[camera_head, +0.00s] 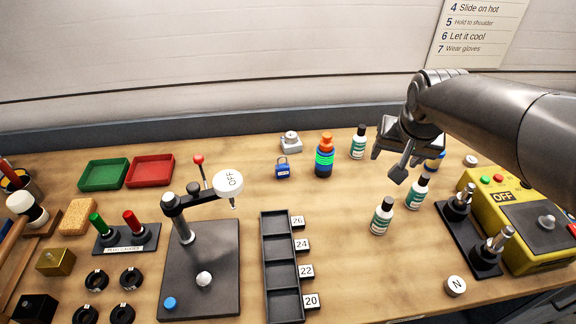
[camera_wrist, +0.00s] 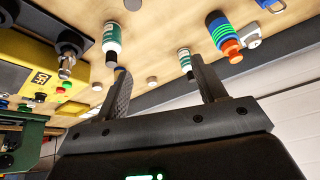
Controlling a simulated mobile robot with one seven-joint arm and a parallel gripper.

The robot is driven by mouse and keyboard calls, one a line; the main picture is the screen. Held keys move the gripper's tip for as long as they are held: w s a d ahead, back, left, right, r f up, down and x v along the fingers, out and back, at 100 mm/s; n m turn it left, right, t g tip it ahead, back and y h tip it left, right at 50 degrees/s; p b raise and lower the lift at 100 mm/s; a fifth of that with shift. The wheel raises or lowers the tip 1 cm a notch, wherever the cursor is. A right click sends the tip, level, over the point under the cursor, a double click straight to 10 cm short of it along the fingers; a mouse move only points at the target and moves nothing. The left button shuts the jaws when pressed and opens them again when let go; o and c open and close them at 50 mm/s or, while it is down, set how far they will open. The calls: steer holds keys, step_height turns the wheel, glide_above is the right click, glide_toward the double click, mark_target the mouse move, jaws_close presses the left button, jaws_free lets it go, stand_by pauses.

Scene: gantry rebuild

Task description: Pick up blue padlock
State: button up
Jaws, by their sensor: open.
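The blue padlock (camera_head: 282,168) stands on the wooden bench in the head view, left of the blue bottle with the orange cap. It has a small blue body and a grey shackle. My gripper (camera_head: 388,164) is at the right of the head view, above the bench among white-labelled bottles and well to the right of the padlock. In the wrist view my gripper (camera_wrist: 161,85) has its two fingers spread apart with nothing between them.
The orange-capped bottle (camera_head: 324,156) stands close right of the padlock, and a small grey-white device (camera_head: 291,141) behind it. White-labelled bottles (camera_head: 382,216) stand near my gripper. A compartment tray (camera_head: 267,250) lies in front. A yellow control box (camera_head: 523,222) is at right.

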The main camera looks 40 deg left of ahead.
steer(key=s+a+f+n, duration=0.1)
steer(key=a+f, duration=0.1)
steer(key=a, duration=0.6)
steer(key=s+a+f+n, duration=0.1)
steer(key=a+f, duration=0.2)
steer(key=a, duration=0.4)
steer(key=g, duration=0.1)
glide_toward(283, 166)
steer(key=shift+n+y, duration=0.4)
steer(key=x, duration=0.4)
steer(key=shift+s+d+f, duration=0.1)
steer(key=shift+d+f, duration=0.2)
steer(key=shift+d, duration=0.05)
steer(key=shift+x, duration=2.8)
steer(key=shift+a+r, duration=0.15)
steer(key=shift+a, duration=0.05)
steer(key=c, duration=1.1)
